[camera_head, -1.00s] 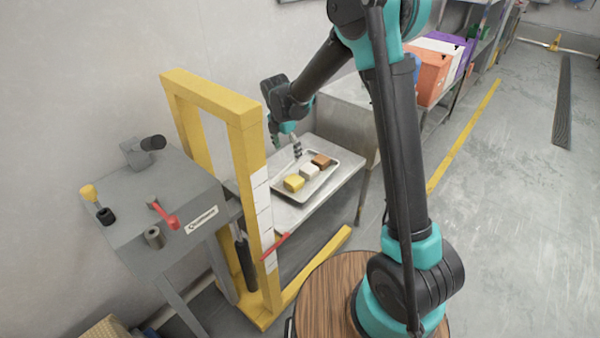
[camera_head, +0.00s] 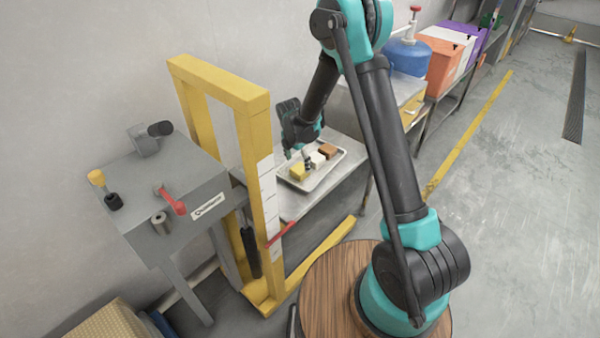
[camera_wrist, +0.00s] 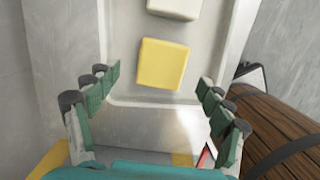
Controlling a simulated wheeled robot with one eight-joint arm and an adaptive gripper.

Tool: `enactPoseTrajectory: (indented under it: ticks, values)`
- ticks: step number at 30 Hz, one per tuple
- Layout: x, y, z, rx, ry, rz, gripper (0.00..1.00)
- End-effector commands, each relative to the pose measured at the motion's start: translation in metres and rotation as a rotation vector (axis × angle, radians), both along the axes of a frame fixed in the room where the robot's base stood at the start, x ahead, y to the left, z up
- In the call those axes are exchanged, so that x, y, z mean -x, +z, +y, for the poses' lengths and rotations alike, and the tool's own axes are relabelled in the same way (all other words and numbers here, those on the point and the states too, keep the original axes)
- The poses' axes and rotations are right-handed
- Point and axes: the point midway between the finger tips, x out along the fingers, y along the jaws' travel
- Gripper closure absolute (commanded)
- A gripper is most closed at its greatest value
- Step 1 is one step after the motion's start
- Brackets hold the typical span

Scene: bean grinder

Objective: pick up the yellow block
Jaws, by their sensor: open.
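The yellow block (camera_head: 298,172) lies at the near end of a metal tray (camera_head: 311,186). In the wrist view the yellow block (camera_wrist: 163,63) is ahead of my fingertips, roughly centred between them and touched by neither. My gripper (camera_wrist: 158,80) is open and empty, with one finger on each side of the picture. In the head view my gripper (camera_head: 305,158) is low over the tray, close to the blocks. A white block (camera_head: 318,159) lies beyond the yellow one, and a brown block (camera_head: 329,150) beyond that.
The tray rests on a metal table (camera_head: 290,208). A yellow frame (camera_head: 262,170) stands left of and in front of it, beside a grey machine (camera_head: 165,185) with levers. A blue water jug (camera_head: 407,58) and coloured bins (camera_head: 446,66) stand at the back right. Open floor (camera_head: 510,200) lies right.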

Motion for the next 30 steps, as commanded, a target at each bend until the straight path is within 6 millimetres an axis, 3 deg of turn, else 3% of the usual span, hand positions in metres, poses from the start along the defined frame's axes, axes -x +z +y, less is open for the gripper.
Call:
enactPoseTrajectory:
  ticks: [9,19,30]
  values:
    - [-0.006,-0.040,-0.007,0.000,-0.001,0.000,0.20]
    - [-0.006,-0.044,-0.008,0.000,0.000,0.000,0.20]
    - [-0.006,-0.044,-0.008,0.000,0.000,0.000,0.66]
